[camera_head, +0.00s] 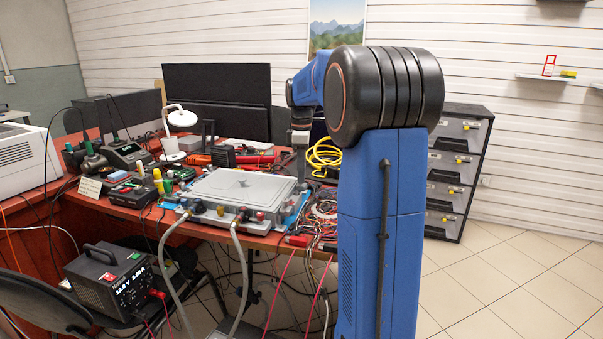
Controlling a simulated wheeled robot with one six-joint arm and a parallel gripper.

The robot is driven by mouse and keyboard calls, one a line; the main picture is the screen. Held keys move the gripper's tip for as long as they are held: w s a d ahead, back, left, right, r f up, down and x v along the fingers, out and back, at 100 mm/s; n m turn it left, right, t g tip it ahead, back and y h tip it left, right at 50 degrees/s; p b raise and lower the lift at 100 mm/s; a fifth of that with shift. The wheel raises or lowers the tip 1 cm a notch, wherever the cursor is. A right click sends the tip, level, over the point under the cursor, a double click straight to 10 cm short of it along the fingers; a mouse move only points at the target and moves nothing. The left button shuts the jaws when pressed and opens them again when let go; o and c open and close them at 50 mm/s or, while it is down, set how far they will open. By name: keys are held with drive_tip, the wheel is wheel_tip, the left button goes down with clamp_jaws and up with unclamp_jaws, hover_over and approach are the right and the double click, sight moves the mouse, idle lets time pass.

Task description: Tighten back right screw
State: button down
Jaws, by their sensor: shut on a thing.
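The grey flat box (235,187) with a raised mark on its lid sits on the red workbench. Two grey hoses (243,265) run down from connectors on its front side. The back right screw is too small to make out at the box's far right corner. My gripper (301,146) points down above and just behind that corner. It is shut on a thin tool, of which only a small part shows below the fingers. Whether the tool's tip touches the screw cannot be told. My blue arm hides the area to the right.
Tangled wires (322,212) lie right of the box and a yellow cable coil (324,154) behind it. A white lamp (180,121), monitors (217,90) and bench instruments stand to the back and left. A black power supply (112,280) sits front left. The floor at right is clear.

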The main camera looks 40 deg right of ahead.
drive_tip(key=m, duration=0.4)
drive_tip(key=shift+m, duration=0.3)
drive_tip(key=m, duration=0.4)
drive_tip(key=shift+m, duration=0.3)
drive_tip(key=m, duration=0.4)
drive_tip(key=shift+m, duration=2)
drive_tip(key=c, duration=1.7)
unclamp_jaws()
drive_tip(key=shift+r, duration=0.15)
